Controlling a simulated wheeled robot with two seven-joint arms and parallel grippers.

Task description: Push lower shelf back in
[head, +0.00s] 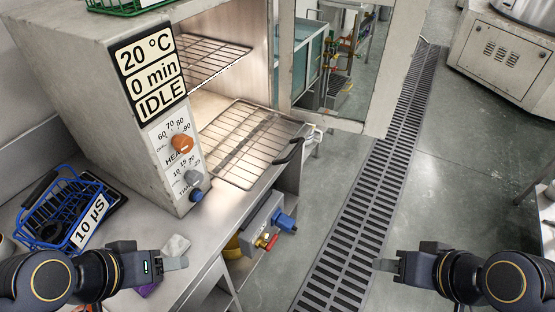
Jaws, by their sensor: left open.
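The lower shelf (240,150) is a wire rack in the open oven (95,75). It sticks out past the oven's front, over the bench top. The upper shelf (208,55) is another wire rack, set further inside. The oven door (382,60) stands open to the right, with a window in it. My left gripper (182,263) is open over the bench, in front of and below the oven panel, apart from the shelf.
A blue wire basket (50,212) with a "10 µS" label is on the bench at left. A drain grating (365,205) crosses the open floor.

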